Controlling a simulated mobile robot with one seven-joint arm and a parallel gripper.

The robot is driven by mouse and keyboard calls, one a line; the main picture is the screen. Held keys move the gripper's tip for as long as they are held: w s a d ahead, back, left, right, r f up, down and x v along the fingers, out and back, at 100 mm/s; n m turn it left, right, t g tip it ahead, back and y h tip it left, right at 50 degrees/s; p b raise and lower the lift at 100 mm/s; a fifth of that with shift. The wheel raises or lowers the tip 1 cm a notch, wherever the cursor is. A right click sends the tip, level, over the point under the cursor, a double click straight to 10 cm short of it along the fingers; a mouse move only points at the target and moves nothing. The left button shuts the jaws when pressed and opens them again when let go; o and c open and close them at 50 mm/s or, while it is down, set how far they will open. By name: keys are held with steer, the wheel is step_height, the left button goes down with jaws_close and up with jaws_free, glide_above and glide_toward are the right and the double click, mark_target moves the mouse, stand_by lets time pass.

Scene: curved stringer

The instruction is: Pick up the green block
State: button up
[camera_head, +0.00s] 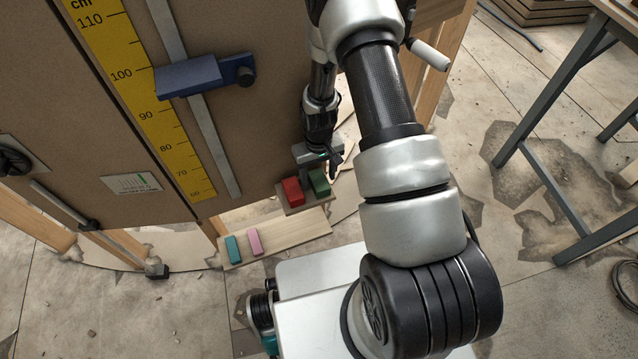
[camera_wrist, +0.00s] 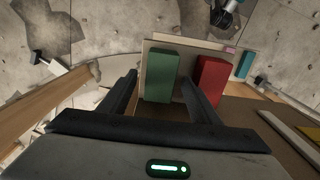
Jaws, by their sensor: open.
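The green block (camera_head: 319,182) stands on a small wooden ledge beside the red block (camera_head: 293,191). My gripper (camera_head: 322,160) is just above and behind the green block in the head view. The red block (camera_wrist: 211,80) is close to the right finger. The gripper holds nothing. Whether a finger touches either block cannot be told.
A lower wooden board (camera_head: 285,236) bears a teal block (camera_head: 233,249) and a pink block (camera_head: 254,242). A tall brown panel (camera_head: 230,120) with a yellow scale (camera_head: 140,95) and a blue bracket (camera_head: 205,76) rises close by at left. A metal-legged table (camera_head: 570,120) stands at right.

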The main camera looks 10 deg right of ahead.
steer(key=c, duration=1.2)
steer(key=shift+o, duration=0.2)
steer(key=shift+r, duration=0.15)
